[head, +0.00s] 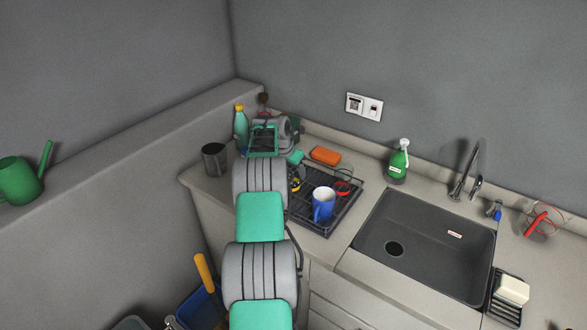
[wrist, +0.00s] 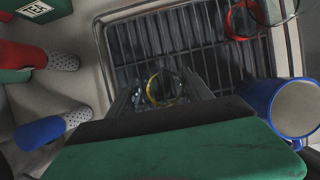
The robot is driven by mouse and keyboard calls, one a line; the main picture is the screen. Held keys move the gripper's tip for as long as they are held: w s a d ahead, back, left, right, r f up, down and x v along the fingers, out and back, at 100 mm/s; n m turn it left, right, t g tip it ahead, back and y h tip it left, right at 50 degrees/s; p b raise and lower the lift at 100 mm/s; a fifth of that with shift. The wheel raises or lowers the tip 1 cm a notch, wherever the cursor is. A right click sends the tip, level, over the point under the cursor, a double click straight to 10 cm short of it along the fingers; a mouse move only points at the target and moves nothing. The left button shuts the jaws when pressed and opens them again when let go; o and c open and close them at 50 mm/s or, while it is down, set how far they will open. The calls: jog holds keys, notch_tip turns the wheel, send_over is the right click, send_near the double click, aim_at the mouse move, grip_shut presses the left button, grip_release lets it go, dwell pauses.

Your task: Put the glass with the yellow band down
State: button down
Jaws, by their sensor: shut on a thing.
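The glass with the yellow band (wrist: 153,90) is between the two fingers of my gripper (wrist: 165,86) in the wrist view. My gripper is shut on it, over the dark slatted dish rack (wrist: 196,42). The glass is clear and hard to make out; its yellow band shows as a ring. In the head view the yellow band (head: 295,184) shows at the left part of the rack (head: 322,222), partly hidden by my arm. I cannot tell whether the glass touches the slats.
A blue mug (head: 323,204) stands on the rack, right of my gripper. A glass with a red band (head: 342,184) is at the rack's back right. An orange sponge (head: 325,155) lies behind the rack. The sink (head: 425,245) is to the right. A dark cup (head: 214,159) stands left.

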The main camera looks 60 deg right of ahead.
jog(key=shift+f, duration=0.1)
jog(key=shift+c, duration=2.2)
grip_release()
jog(key=s+b+v, duration=0.1)
jog(key=b+v, duration=0.1)
jog(key=v, duration=1)
jog(key=w+a+r+m+t, duration=0.1)
jog(key=w+a+r+m, duration=0.15)
jog(key=w+a, duration=0.45)
jog(key=w+a+r+m+t, duration=0.1)
jog(key=w+a+r+m, duration=0.2)
jog(key=a, duration=0.9)
jog(key=w+a+r+m+t, duration=0.1)
jog(key=w+a+r, duration=0.35)
jog(key=a, duration=0.45)
jog(key=s+a+m+t+y, duration=0.2)
jog(key=a+m, duration=0.2)
jog(key=a, duration=1.3)
jog(key=s+a+f+m+y+b, duration=0.1)
jog(key=s+a+f, duration=0.3)
jog(key=a, duration=0.4)
jog(key=s+a+f+m+y+b, duration=0.1)
jog(key=s+a+f+m, duration=0.3)
jog(key=a, duration=0.5)
jog(key=shift+s+m+y, duration=0.3)
jog(key=shift+s+m, duration=0.05)
jog(key=shift+s, duration=0.45)
